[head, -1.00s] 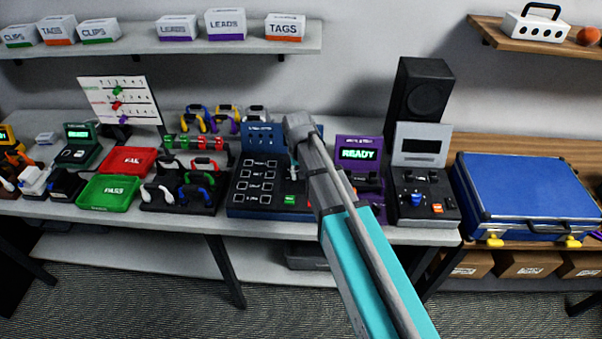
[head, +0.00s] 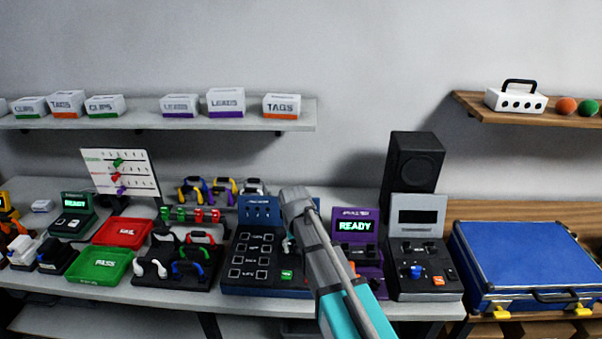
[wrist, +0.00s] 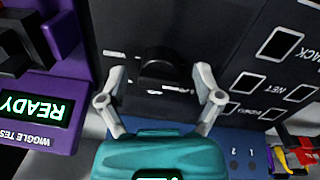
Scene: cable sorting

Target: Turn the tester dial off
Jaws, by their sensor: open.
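The tester (head: 259,212) is a dark console with a blue back panel and several labelled squares. It stands mid-table in the head view, its right side partly hidden by my arm. In the wrist view, the tester's blue panel (wrist: 240,142) is at the bottom and its dark face is above. A black dial (wrist: 160,62) with a pale mark near it stands on that face. My gripper (wrist: 160,78) is open, with one finger on each side of the dial and a visible gap at both sides. I cannot tell the dial's setting. The dial is not clear in the head view.
A purple wiggle tester (head: 357,223) reading READY stands close right of the tester. Beyond it are a grey device (head: 418,205) and a blue case (head: 520,255). A black rack of coloured cables (head: 180,275), a green tray (head: 98,264) and a red tray (head: 122,232) lie left.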

